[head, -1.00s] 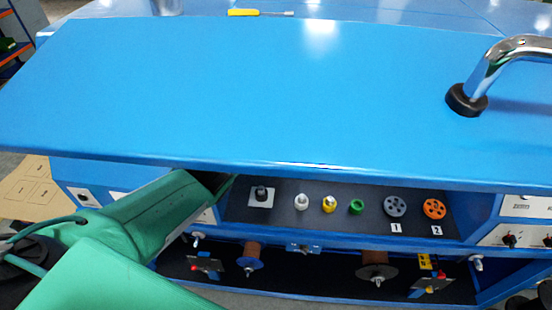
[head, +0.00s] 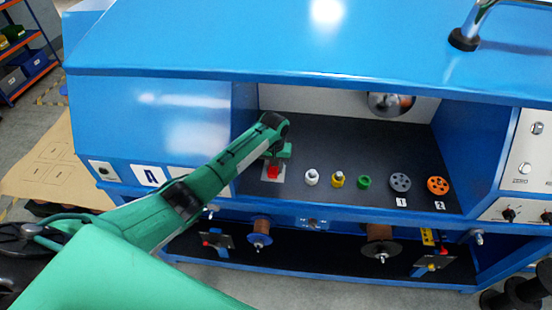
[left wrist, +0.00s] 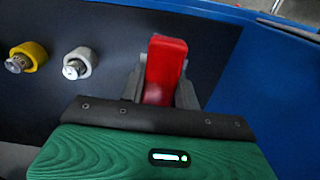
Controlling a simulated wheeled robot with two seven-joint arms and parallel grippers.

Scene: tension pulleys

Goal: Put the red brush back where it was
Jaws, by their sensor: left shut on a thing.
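My left gripper (head: 275,160) reaches into the open compartment and is shut on the red brush (head: 273,172). The brush is at the white square pad (head: 265,180), at the left end of the dark shelf. The gripper hides much of the brush and pad, and I cannot tell whether the brush touches the pad. In the left wrist view the red brush (left wrist: 166,62) stands between the two grey fingers. The black piece on the pad is hidden now. My right gripper is not in view.
To the right on the shelf (head: 400,150) are a white piece (head: 311,177), a yellow piece (head: 337,179), a green piece (head: 364,182), a grey wheel (head: 400,182) and an orange wheel (head: 437,186). The blue top (head: 300,50) overhangs the compartment, and a blue side wall stands close left.

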